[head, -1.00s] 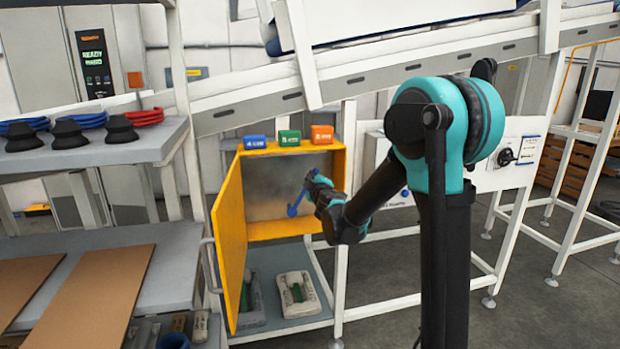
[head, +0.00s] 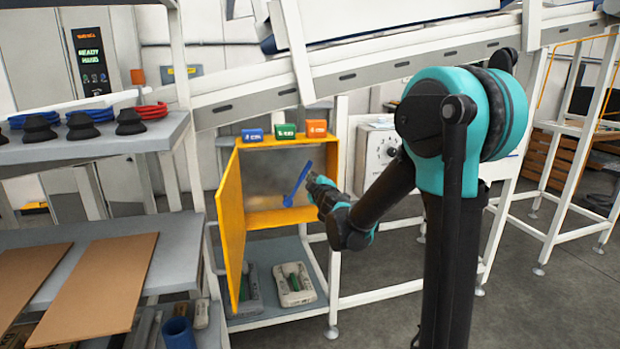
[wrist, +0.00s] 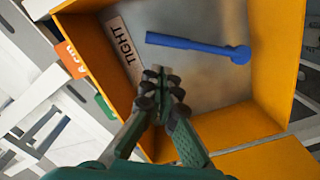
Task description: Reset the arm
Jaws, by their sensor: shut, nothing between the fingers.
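My gripper (head: 318,186) is in front of the open orange cabinet (head: 229,225), and its fingers are together with nothing between them. The wrist view shows the closed fingertips (wrist: 161,80) pointing into the cabinet (wrist: 282,45). A blue tool (head: 297,185) with a rounded end is at the grey back panel inside. In the wrist view the blue tool (wrist: 195,44) lies beyond my fingertips, apart from them. Whether it hangs or rests there I cannot tell. A label reading TIGHT (wrist: 123,45) is beside it.
Blue (head: 252,135), green (head: 285,131) and orange (head: 316,128) blocks sit on the cabinet top. Shelves (head: 150,142) with black cups and coiled cables stand left. A sloped conveyor (head: 370,75) runs above. A white dial panel (head: 378,152) is behind my arm.

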